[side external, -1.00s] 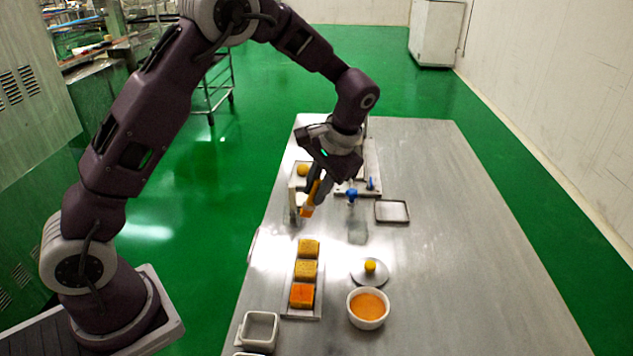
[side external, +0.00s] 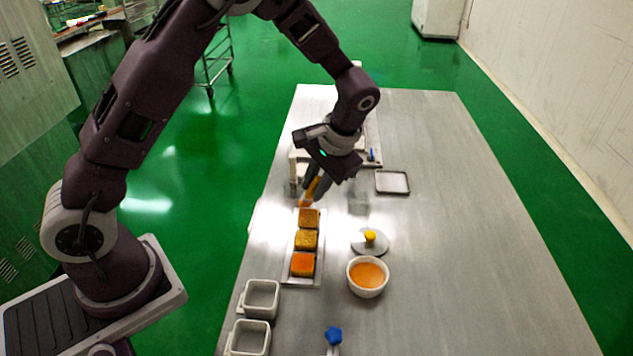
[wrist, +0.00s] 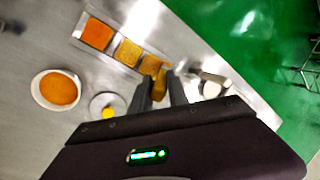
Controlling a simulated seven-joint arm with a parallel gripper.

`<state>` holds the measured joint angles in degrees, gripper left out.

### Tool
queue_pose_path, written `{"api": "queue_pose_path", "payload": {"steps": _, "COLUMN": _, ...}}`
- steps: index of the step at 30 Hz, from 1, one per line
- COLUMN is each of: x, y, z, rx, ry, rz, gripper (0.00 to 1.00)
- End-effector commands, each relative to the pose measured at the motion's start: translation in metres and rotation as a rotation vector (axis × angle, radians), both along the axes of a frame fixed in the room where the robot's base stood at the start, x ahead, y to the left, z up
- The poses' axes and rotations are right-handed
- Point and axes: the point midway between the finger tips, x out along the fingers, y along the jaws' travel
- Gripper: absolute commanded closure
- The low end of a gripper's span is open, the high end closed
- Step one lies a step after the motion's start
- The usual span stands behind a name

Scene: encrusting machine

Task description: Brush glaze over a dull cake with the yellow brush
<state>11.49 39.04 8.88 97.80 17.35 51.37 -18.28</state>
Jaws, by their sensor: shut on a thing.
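My gripper (side external: 318,190) is shut on the yellow brush (side external: 312,188), which slants down with its orange tip by the far cake (side external: 309,217). Whether it touches cannot be told. In the wrist view the brush (wrist: 158,86) lies between the fingers (wrist: 160,90), near that cake (wrist: 150,64). Three square cakes stand in a row on a metal tray (side external: 289,262). The near cake (side external: 303,264) is bright orange; the middle cake (side external: 306,240) is duller yellow, and the far one looks yellow-brown. A white bowl of orange glaze (side external: 367,275) stands right of the row.
A round lid with a yellow knob (side external: 370,238) lies beyond the bowl. Two white square dishes (side external: 261,299) stand at front left, a blue-topped item (side external: 333,336) at front. A small flat tray (side external: 392,182) lies behind. The table's right side (side external: 480,230) is clear.

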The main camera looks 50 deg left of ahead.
Motion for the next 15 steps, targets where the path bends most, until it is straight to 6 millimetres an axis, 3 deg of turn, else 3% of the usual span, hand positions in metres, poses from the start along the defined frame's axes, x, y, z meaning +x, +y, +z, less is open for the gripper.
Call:
{"api": "queue_pose_path", "payload": {"steps": 7, "x": -0.021, "y": -0.020, "z": -0.005, "rx": -0.008, "ry": 0.016, "rz": -0.001, "gripper": 1.00}}
{"api": "queue_pose_path", "payload": {"steps": 15, "x": -0.002, "y": -0.002, "z": -0.005, "rx": -0.009, "ry": 0.013, "rz": 0.001, "gripper": 1.00}}
